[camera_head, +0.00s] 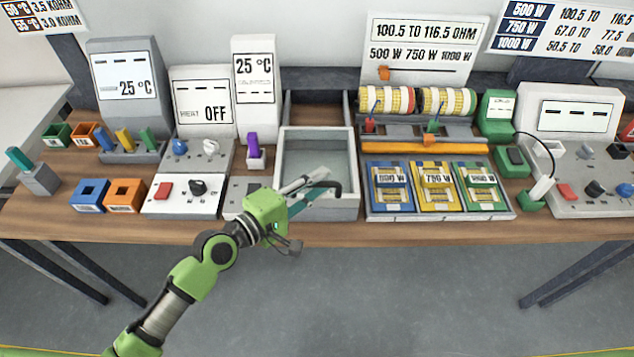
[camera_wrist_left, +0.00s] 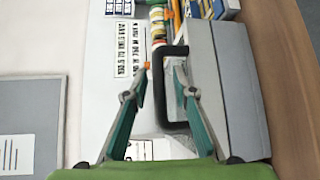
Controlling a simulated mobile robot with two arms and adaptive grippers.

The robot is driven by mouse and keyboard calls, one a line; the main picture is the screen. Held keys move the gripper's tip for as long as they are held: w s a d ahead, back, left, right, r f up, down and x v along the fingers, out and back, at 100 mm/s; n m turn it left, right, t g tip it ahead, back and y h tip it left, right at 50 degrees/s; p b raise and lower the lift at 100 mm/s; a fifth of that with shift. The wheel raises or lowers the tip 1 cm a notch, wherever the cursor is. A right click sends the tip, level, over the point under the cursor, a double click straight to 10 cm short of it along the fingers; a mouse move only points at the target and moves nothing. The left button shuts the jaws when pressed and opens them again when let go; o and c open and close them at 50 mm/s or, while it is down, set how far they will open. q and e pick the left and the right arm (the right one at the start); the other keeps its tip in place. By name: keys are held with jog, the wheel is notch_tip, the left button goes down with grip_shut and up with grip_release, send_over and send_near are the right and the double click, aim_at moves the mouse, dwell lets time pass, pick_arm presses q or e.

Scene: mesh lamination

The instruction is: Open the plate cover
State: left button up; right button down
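A grey rectangular box (camera_head: 357,205) stands at the front middle of the table, with a pale recessed top; I take it as the plate cover's unit. A black U-shaped handle (camera_head: 336,186) sits at its front, and shows in the left wrist view (camera_wrist_left: 157,92) beside a grey face (camera_wrist_left: 232,85). My left gripper (camera_head: 322,180) is over the box's front edge. In the left wrist view its teal fingers (camera_wrist_left: 160,92) are apart, one on each side of the handle bar, with gaps showing. My right gripper is not in view.
Right of the box is a tray of blue, yellow and green plates (camera_head: 433,185), with wire coils (camera_head: 447,101) behind. Left are a white switch panel (camera_head: 181,195), a purple-handled holder (camera_head: 255,157) and coloured blocks (camera_head: 124,195). The table's front edge is mostly bare.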

pick_arm(q)
grip_shut()
jog(key=shift+w, duration=0.1)
